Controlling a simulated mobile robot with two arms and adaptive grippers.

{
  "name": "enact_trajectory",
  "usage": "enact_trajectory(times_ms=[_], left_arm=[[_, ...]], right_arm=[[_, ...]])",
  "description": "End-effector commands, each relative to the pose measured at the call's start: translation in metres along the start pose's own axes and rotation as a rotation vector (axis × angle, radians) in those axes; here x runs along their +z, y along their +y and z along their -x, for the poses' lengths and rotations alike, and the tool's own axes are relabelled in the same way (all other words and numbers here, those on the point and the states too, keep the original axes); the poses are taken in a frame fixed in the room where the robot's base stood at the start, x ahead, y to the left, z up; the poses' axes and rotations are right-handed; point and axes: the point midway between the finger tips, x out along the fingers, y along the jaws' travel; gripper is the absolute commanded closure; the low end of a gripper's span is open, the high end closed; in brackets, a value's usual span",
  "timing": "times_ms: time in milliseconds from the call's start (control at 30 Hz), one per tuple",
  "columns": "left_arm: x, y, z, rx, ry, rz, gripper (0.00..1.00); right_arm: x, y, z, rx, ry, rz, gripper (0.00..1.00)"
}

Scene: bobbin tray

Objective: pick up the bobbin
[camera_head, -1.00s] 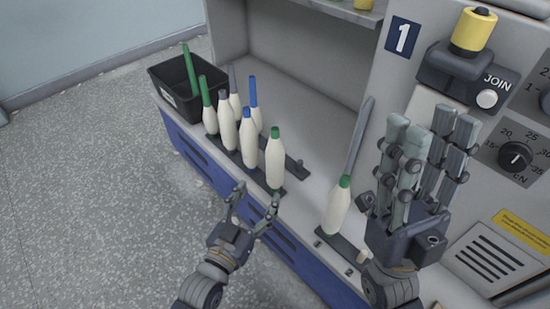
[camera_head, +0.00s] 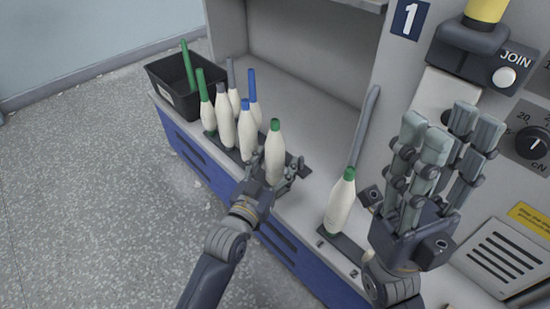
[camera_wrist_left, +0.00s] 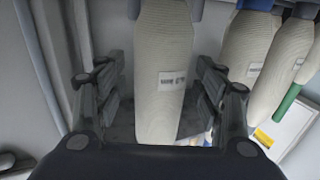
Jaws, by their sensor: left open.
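Several cream bobbins stand on the dark peg tray (camera_head: 291,162) on the machine ledge. The nearest bobbin, green-tipped (camera_head: 274,150), stands upright at the tray's front right end. My left gripper (camera_head: 275,175) is open at this bobbin's lower part, with fingers on either side of it. In the left wrist view the bobbin (camera_wrist_left: 160,80) fills the space between the open fingers, with a small label facing the camera. Gaps seem to remain beside it. Another green-tipped bobbin (camera_head: 340,205) stands apart on the right. My right gripper (camera_head: 440,150) is raised, fingers pointing up, with nothing seen in it.
A black bin (camera_head: 165,93) with a green tube in it stands at the ledge's far left end. Neighbouring bobbins (camera_head: 246,135) stand close behind the nearest one. A grey tube (camera_head: 365,125) rises behind the right bobbin. The ledge between the tray and that bobbin is clear.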

Motion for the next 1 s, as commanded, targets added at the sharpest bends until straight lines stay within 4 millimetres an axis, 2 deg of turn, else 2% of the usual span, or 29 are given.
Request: enact_trajectory(times_ms=[67, 100, 300, 667, 767, 833, 1000], left_arm=[[0.000, 0.000, 0.000, 0.000, 0.000, 0.000, 0.37], [0.000, 0.000, 0.000, 0.000, 0.000, 0.000, 0.41], [0.000, 0.000, 0.001, 0.000, 0.000, 0.000, 0.87], [-0.005, 0.000, 0.001, 0.000, 0.003, -0.001, 0.88], [-0.019, 0.000, 0.000, 0.000, 0.004, 0.000, 0.88], [-0.033, 0.000, 0.000, -0.001, 0.006, 0.000, 0.88], [-0.077, 0.000, 0.000, 0.000, 0.007, -0.001, 0.88]], right_arm=[[0.000, 0.000, 0.000, 0.000, -0.001, 0.000, 0.61], [0.000, 0.000, 0.000, 0.000, -0.001, 0.000, 0.61], [0.000, 0.000, 0.000, 0.000, 0.000, 0.000, 0.61], [-0.001, 0.000, -0.003, 0.000, 0.002, -0.001, 0.61], [-0.003, 0.000, -0.008, 0.003, -0.003, -0.001, 0.61], [-0.003, 0.000, -0.001, 0.017, -0.045, -0.005, 0.61], [-0.008, 0.000, -0.025, 0.016, -0.040, -0.005, 0.61]])
